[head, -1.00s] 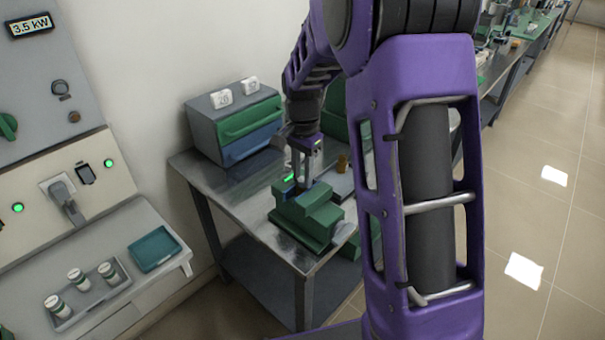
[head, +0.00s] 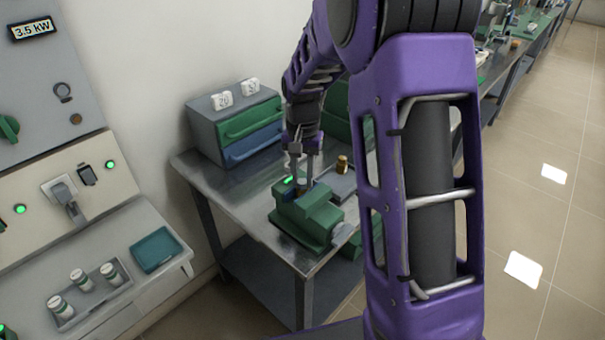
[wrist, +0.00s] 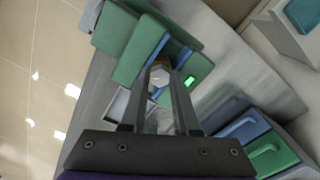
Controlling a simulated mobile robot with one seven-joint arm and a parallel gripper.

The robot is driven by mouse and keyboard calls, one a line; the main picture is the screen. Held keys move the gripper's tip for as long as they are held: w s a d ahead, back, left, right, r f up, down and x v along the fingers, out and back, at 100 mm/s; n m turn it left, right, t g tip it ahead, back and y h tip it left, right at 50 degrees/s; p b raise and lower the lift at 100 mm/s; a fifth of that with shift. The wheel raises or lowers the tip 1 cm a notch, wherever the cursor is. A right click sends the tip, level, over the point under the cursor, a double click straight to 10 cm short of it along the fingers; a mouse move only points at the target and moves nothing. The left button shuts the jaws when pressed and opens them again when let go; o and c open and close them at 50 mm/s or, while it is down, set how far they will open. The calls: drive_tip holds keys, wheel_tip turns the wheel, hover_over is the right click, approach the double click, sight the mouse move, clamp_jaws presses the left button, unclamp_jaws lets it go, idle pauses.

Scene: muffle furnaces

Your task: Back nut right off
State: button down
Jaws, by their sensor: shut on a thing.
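A green bench vise (head: 307,220) stands on the steel table's front part. It also shows in the wrist view (wrist: 112,32), with blue jaw faces. A brass-coloured nut with a grey hexagonal middle (wrist: 158,79) sits between the vise jaws. My gripper (head: 302,184) points down over the vise. In the wrist view my gripper (wrist: 162,74) has its fingers on either side of the nut, shut on it. The nut's thread and lower part are hidden, so I cannot tell how far it sits on its bolt.
A brass cylinder (head: 342,163) stands on a grey tray (head: 338,184) behind the vise. A drawer cabinet (head: 206,134) with green and blue fronts stands at the table's back left. A green light (wrist: 190,80) glows on the vise. Bare steel (head: 230,190) lies left of the vise.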

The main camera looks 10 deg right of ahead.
drive_tip(key=n+p, duration=0.1)
drive_tip(key=n, duration=0.3)
drive_tip(key=shift+n, duration=0.3)
drive_tip(key=n, duration=0.3)
drive_tip(key=shift+r+n+p, duration=0.1)
drive_tip(key=shift+n+p, duration=0.25)
drive_tip(key=shift+n, duration=0.05)
drive_tip(key=n+p, duration=0.1)
drive_tip(key=n, duration=2)
drive_tip(key=c, duration=0.6)
unclamp_jaws()
drive_tip(key=shift+c, duration=0.2)
